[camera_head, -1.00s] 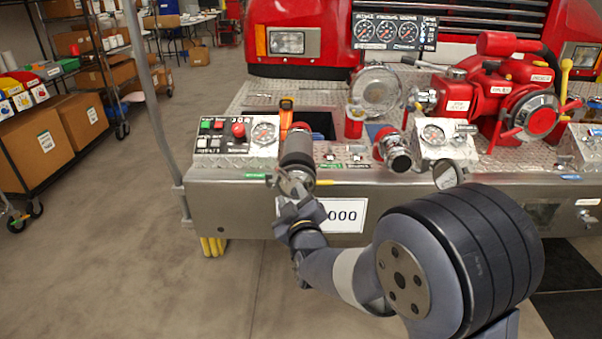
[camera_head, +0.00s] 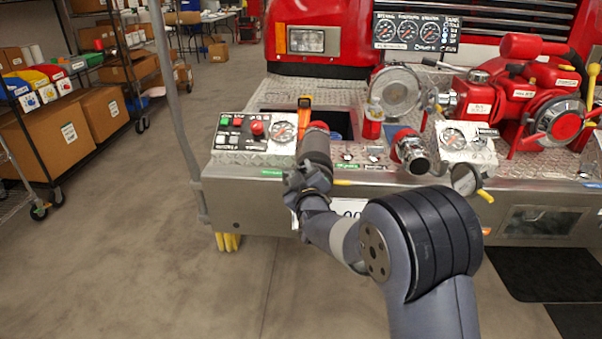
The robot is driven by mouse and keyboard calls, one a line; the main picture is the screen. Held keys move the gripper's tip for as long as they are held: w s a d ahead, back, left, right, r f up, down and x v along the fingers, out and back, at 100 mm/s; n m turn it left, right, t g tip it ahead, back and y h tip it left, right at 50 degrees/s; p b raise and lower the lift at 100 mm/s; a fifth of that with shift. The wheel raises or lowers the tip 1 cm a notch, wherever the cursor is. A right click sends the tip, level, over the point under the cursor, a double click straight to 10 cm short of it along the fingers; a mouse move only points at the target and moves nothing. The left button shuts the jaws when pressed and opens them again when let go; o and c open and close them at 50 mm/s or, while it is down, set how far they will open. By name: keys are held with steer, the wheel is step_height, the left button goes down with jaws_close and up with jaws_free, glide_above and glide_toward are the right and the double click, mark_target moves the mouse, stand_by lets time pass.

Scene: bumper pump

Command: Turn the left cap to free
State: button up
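My gripper (camera_head: 317,140) reaches forward at the left outlet on the bumper, seen from behind. Its dark grey round body covers most of that outlet. Only a bit of the red left outlet (camera_head: 318,126) shows above it. The left cap is hidden behind my gripper and wrist, so I cannot tell its angle or whether the fingers are closed on it. The right outlet (camera_head: 410,152) is red and silver and stands uncovered. A round silver cap (camera_head: 465,179) hangs below and to its right, near a yellow lever.
A control panel (camera_head: 254,134) with buttons and a gauge sits left of my gripper. An orange handle (camera_head: 304,110) stands just behind. The red pump (camera_head: 508,95) fills the right of the bumper (camera_head: 245,200). A grey pole (camera_head: 172,90) rises at left.

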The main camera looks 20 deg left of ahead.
steer(key=shift+c, duration=0.3)
jaws_close()
stand_by(0.3)
steer(key=shift+a+f+n, duration=0.2)
steer(key=shift+f+n, duration=0.05)
steer(key=shift+n, duration=0.45)
steer(key=shift+o, duration=0.3)
jaws_free()
steer(key=shift+s, duration=0.1)
steer(key=v, duration=1)
steer(key=shift+s+d, duration=0.2)
steer(key=shift+s, duration=0.1)
